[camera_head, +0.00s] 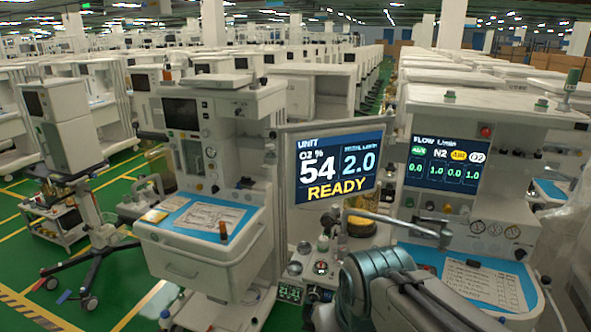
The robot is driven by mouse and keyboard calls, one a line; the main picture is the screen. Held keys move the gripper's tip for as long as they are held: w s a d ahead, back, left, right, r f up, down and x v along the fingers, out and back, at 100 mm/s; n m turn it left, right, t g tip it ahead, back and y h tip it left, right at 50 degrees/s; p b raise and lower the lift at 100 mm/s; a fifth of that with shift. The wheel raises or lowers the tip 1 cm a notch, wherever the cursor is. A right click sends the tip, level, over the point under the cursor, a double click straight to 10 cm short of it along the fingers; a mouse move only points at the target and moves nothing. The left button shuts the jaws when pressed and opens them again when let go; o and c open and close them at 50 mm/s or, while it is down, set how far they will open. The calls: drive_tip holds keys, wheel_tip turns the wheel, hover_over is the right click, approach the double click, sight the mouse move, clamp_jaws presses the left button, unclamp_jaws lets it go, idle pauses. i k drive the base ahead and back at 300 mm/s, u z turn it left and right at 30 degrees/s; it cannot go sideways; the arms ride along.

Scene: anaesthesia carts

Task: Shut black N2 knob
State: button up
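The right-hand cart carries a dark flow display (443,160) with four columns, one labelled N2. Its small figures seem to read 0.0, 1.0, 0.0 and 1.0. Below it is a row of small knobs. The black N2 knob (429,206) appears to be the second from the left, beside a green knob (409,201). Its turn position is too small to tell. My teal and grey arm rises from the bottom edge in front of this cart, below the knobs and apart from them. I cannot make out my gripper's fingers.
A large monitor (337,165) left of the display shows O2 54 %, 2.0 and READY. A silvery bar (393,222) crosses in front of the cart below the knobs. A blue worktop with a paper sheet (484,284) lies at lower right. Another cart (203,250) stands left.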

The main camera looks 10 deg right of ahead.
sight(430, 206)
drive_tip(key=k, duration=1.25)
drive_tip(key=z, duration=0.6)
drive_tip(key=i, duration=0.35)
drive_tip(key=z, duration=0.65)
drive_tip(key=i, duration=0.95)
drive_tip(key=k, duration=0.4)
drive_tip(key=u, duration=0.9)
